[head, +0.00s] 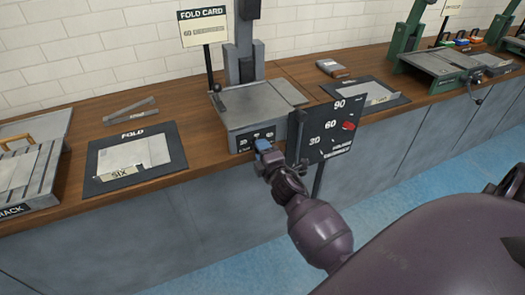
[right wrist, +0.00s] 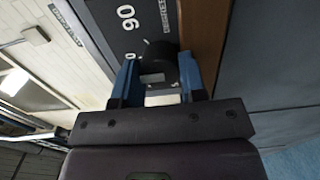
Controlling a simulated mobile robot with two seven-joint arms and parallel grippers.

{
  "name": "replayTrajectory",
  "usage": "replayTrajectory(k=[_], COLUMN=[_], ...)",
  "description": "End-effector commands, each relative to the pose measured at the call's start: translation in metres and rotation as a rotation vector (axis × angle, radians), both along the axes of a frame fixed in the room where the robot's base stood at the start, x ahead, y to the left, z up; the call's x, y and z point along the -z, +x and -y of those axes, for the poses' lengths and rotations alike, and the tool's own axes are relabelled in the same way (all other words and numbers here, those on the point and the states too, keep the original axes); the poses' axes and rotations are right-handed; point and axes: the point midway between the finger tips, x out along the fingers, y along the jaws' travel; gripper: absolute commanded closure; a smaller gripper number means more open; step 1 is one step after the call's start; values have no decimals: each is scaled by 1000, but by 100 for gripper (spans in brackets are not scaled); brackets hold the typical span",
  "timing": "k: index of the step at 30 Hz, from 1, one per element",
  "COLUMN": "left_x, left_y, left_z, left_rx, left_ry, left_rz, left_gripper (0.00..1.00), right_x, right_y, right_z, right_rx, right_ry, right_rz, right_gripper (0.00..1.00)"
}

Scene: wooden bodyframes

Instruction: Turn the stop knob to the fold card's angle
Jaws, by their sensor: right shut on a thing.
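The fold card (head: 202,27) stands on a post behind the machine and reads 60. The stop knob (right wrist: 158,68) is dark and round, on the black front panel (head: 263,137) of the grey folding machine (head: 258,104). My right gripper (head: 262,146) is shut on the knob, its blue fingers on either side of it in the right wrist view (right wrist: 157,82). A white mark shows beside the knob there, but I cannot tell its exact angle. My left gripper is not in view.
A black FOLD mat (head: 98,186) with grey sheet pieces lies left of the machine on the wooden bench (head: 190,125). A grey rack (head: 30,185) stands at far left. Another mat (head: 395,100) and a green machine (head: 440,62) stand to the right.

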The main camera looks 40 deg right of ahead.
Motion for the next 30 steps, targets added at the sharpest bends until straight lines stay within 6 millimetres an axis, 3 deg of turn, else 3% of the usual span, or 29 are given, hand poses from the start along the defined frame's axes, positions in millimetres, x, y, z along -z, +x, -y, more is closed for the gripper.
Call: replayTrajectory(k=[5, 6, 11, 23, 30], left_x=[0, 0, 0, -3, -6], left_y=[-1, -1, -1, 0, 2], left_z=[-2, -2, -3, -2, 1], left_rx=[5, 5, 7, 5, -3], left_ry=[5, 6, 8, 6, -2], left_rz=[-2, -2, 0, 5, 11], left_gripper=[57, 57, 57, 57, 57], right_x=[2, 2, 1, 0, 0], right_y=[0, 0, 0, -6, -40], right_z=[-1, -1, 0, -2, -9], right_rx=[-1, -1, -1, 0, 1], right_ry=[0, 1, -1, 0, 1], right_rz=[-2, -3, -2, 0, -2], right_gripper=[85, 60, 36, 36, 36])
